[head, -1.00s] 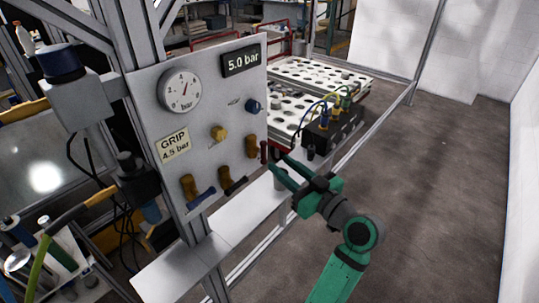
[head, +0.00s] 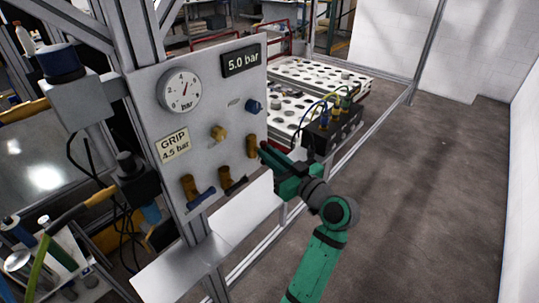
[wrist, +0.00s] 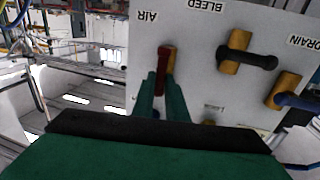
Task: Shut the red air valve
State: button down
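The red air valve handle (wrist: 161,70) shows in the wrist view under the label AIR, on its brass body (wrist: 171,58). My gripper (wrist: 161,82) has one green finger on each side of the handle, with only a narrow gap between the fingers; it looks shut on the handle. In the head view my gripper (head: 264,150) is at the right edge of the grey panel, beside the brass valve body (head: 251,146).
The grey panel (head: 212,100) also carries a gauge (head: 180,91), a yellow knob (head: 218,133), a black-handled bleed valve (wrist: 246,57) and a blue-handled drain valve (wrist: 290,98). A white shelf (head: 180,272) runs below. Open floor (head: 440,200) lies to the right.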

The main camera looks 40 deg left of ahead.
dwell(0.3)
jog(key=m+g, duration=0.1)
jog(key=m, duration=0.4)
jog(key=w+m+g+h, duration=0.1)
jog(key=m, duration=0.4)
jog(key=m+g, duration=0.1)
jog(key=m, duration=0.4)
jog(key=shift+w+f+m+g+h, duration=0.3)
jog(key=shift+w, duration=0.05)
dwell(0.5)
jog(key=c, duration=1.8)
grip_release()
jog(key=shift+o, duration=0.2)
jog(key=shift+d, duration=0.1)
